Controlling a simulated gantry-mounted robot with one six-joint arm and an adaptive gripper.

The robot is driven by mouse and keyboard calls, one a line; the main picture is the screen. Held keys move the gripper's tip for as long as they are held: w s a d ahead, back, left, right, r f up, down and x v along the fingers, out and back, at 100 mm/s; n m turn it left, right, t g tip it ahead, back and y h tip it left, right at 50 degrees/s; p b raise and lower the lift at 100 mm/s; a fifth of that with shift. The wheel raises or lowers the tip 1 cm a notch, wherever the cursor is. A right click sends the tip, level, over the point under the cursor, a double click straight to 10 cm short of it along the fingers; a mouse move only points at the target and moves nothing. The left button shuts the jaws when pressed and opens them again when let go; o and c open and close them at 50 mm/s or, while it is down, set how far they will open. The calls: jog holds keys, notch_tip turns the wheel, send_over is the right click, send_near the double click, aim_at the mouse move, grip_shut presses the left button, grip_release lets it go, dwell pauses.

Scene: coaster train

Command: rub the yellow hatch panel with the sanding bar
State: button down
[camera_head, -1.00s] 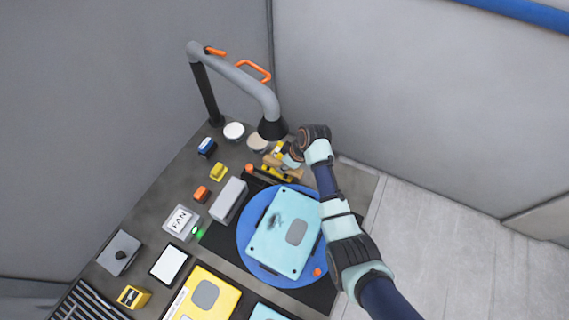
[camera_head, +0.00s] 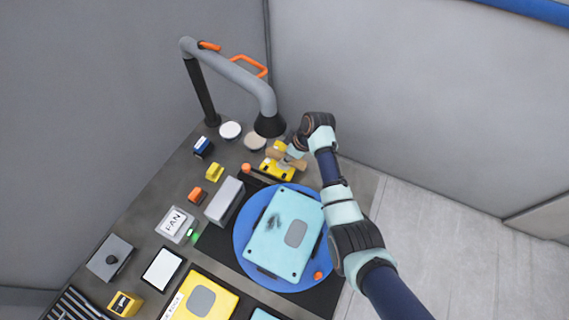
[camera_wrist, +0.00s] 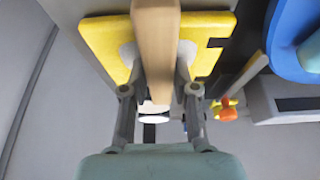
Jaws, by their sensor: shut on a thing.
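My gripper (camera_wrist: 157,85) is shut on the tan wooden sanding bar (camera_wrist: 156,40), which also shows in the head view (camera_head: 291,160). The bar is over a small yellow holder (camera_head: 277,171) at the far right of the bench; whether they touch I cannot tell. The holder fills much of the upper wrist view (camera_wrist: 105,42). The yellow hatch panel (camera_head: 222,304), with a grey oval patch, lies at the near edge of the head view, partly cut off and far from my gripper.
A light-blue panel (camera_head: 268,249) with a dark scuff lies on the blue turntable (camera_head: 243,238). A grey extraction arm (camera_head: 237,77) with a black nozzle (camera_head: 270,126) hangs left of my gripper. A fan switch (camera_head: 174,222) and small blocks line the bench's left.

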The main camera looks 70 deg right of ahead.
aim_at(279, 169)
jog(key=shift+d, duration=0.1)
jog(key=shift+p, duration=0.3)
jog(key=shift+a+r+p, duration=0.15)
jog(key=shift+a+p, duration=0.15)
jog(key=shift+p, duration=0.15)
jog(key=shift+w+a+p, duration=0.1)
jog(key=shift+a+p, duration=0.9)
jog(key=shift+a+f+p, duration=0.2)
jog(key=shift+a+p, duration=0.3)
jog(key=shift+a, duration=0.15)
jog(key=shift+f, duration=0.2)
jog(key=shift+a, duration=0.1)
notch_tip(279, 169, up, 6)
jog(key=p, duration=0.5)
jog(key=shift+w+r+p, duration=0.1)
jog(key=shift+p, duration=0.2)
